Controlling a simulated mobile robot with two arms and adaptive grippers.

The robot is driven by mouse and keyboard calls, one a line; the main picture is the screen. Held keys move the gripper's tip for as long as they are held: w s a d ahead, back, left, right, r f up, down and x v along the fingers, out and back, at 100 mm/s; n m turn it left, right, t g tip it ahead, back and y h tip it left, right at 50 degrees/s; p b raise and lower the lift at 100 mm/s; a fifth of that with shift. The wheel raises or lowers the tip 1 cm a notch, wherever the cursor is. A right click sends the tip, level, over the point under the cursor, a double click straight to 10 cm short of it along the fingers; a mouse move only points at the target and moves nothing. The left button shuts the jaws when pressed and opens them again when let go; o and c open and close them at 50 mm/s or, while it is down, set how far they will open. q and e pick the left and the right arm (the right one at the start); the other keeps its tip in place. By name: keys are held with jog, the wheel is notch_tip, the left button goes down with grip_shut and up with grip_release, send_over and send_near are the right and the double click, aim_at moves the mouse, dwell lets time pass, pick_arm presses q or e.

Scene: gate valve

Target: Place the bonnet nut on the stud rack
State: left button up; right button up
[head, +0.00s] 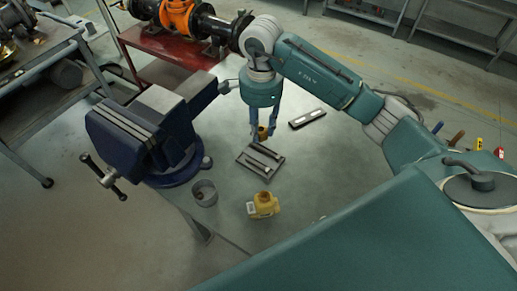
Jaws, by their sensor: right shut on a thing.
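My right gripper (264,133) reaches down over the workbench from the upper right. It is shut on a small brass-coloured piece, likely the bonnet nut (263,132), partly hidden by the fingers. Just below it in the picture lies a flat dark grey tray with light bars in it, likely the stud rack (252,168). The nut shows near the tray's far edge; I cannot tell its height above the bench. My left gripper is not in view.
A blue vise (150,130) stands on the bench at left. A grey cup (204,193) and a yellow valve body (263,205) stand nearer me. A dark plate with a light strip (307,119) lies right of the gripper. The bench right of the tray is clear.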

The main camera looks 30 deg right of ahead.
aim_at(260, 158)
notch_tip(260, 158, down, 11)
jog(key=shift+r+p, duration=0.2)
jog(key=shift+p, duration=0.85)
jog(key=shift+f, duration=0.1)
jog(key=shift+f, duration=0.15)
jog(key=o, duration=0.9)
